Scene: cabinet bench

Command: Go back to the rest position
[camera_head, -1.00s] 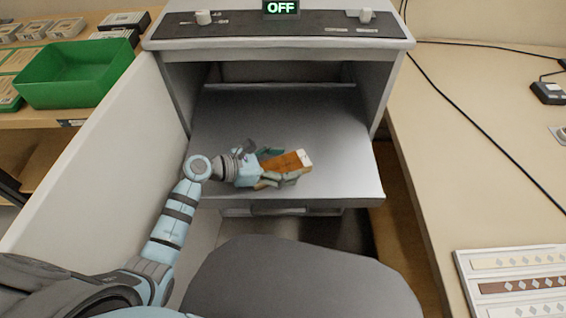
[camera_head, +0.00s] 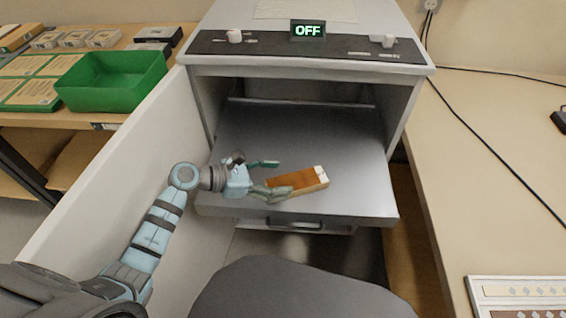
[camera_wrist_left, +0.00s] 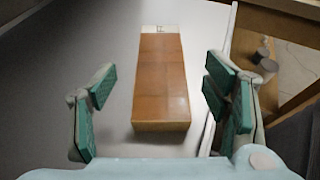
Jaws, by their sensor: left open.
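My left gripper (camera_head: 270,178) is open over the grey pulled-out shelf of the cabinet (camera_head: 340,199). An orange-brown block with a white end (camera_head: 298,181) lies on that shelf, just right of the gripper in the head view. In the left wrist view the block (camera_wrist_left: 162,85) lies between the two spread green-padded fingers (camera_wrist_left: 155,110), with a gap on each side. Its white end points away from the gripper. My right gripper is not in view.
The cabinet's panel has a display reading OFF (camera_head: 308,30) and two knobs. A white side wall (camera_head: 110,170) stands left of the shelf. A green bin (camera_head: 110,80) sits on the left bench. The right bench (camera_head: 490,170) is mostly clear, with a tray (camera_head: 520,297) at its front.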

